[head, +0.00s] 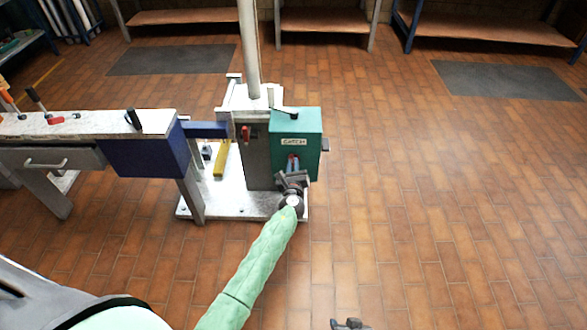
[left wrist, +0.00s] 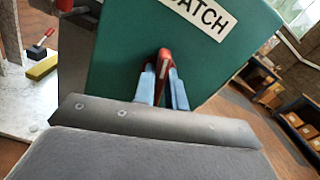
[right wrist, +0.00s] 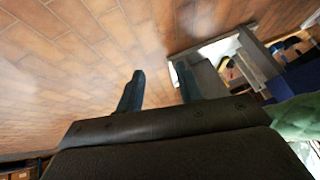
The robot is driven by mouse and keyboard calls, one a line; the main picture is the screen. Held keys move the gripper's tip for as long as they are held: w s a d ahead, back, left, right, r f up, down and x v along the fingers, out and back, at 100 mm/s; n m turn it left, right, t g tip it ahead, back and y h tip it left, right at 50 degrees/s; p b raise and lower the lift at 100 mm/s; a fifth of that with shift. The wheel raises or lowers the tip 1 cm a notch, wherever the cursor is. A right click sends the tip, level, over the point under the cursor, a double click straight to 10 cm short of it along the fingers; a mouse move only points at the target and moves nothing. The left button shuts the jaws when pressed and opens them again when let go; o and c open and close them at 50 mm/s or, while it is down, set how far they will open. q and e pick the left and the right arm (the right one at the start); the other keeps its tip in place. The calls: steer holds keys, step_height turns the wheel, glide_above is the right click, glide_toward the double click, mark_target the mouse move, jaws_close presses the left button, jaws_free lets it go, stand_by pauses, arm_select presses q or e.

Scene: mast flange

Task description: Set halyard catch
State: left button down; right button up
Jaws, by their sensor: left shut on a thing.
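The halyard catch is a green box (head: 307,128) with a white CATCH label, fixed at the foot of the pale mast (head: 249,50). In the left wrist view the green box (left wrist: 115,55) fills the upper middle. A red lever (left wrist: 164,62) stands out from its face below the label. My left gripper (head: 292,168) is at the box's front face. In the left wrist view its blue fingers (left wrist: 163,82) are shut on the red lever. My right gripper (right wrist: 157,85) is open and empty above the tiled floor, away from the box.
A workbench (head: 90,124) with a drawer and several tools stands at the left. A yellow bar (head: 221,158) lies on the pale base plate (head: 230,205). Shelves (head: 480,30) line the back, with dark mats (head: 505,80) before them. The floor at the right is clear.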

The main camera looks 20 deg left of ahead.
step_height(320, 180, down, 21)
steer(key=s+t+b, duration=0.1)
steer(key=s+b, duration=0.1)
steer(key=b, duration=0.8)
arm_select(q)
steer(key=shift+s+a+f+n+b, duration=0.15)
steer(key=shift+n+b, duration=0.1)
steer(key=shift+n, duration=2.25)
steer(key=shift+w+a+f+n+b, duration=0.15)
steer(key=shift+n+b, duration=0.15)
steer(key=shift+n, duration=2.2)
steer(key=shift+s+f+n+b, duration=0.15)
steer(key=shift+n+b, duration=0.1)
steer(key=shift+n, duration=2.25)
arm_select(e)
steer(key=w+r+t, duration=0.4)
steer(key=w+r, duration=0.3)
steer(key=r, duration=0.3)
steer(key=w+a+r+t+y, duration=0.1)
steer(key=w+r+t, duration=0.3)
steer(key=r, duration=0.6)
steer(key=shift+w+a, duration=0.15)
steer(key=shift+w, duration=1.2)
arm_select(q)
steer(key=c, duration=1.4)
jaws_free()
steer(key=shift+c, duration=0.2)
